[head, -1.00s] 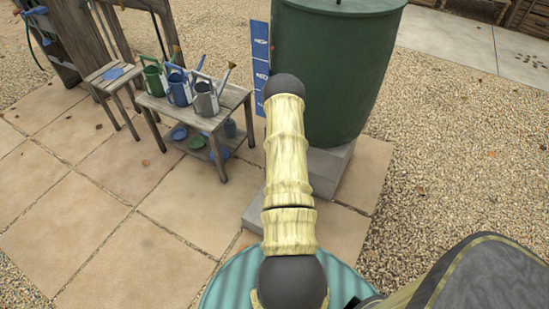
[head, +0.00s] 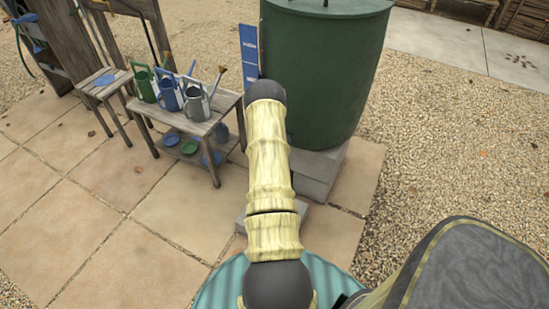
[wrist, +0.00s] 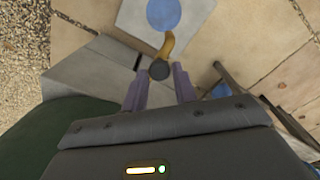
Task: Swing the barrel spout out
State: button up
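The green barrel (head: 325,75) stands on grey blocks in the head view, and its dark side fills the lower left of the wrist view (wrist: 45,140). A curved brass spout (wrist: 167,43) with a dark round end shows in the wrist view. My gripper (wrist: 159,78) has its two grey-purple fingers apart, one on each side of the spout's dark end. I cannot tell whether either finger touches it. In the head view my arm hides the spout and the gripper.
A grey slab (wrist: 190,15) with a blue disc (wrist: 163,14) lies below the spout. Left of the barrel, a wooden table (head: 213,122) holds watering cans, with saucers on its lower shelf. A small stool (head: 100,84) stands further left. Paving in front is clear.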

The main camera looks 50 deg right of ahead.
jog(key=shift+o, duration=1.4)
jog(key=shift+a, duration=0.1)
notch_tip(320, 180, up, 17)
jog(key=p, duration=0.2)
jog(key=shift+r, duration=0.15)
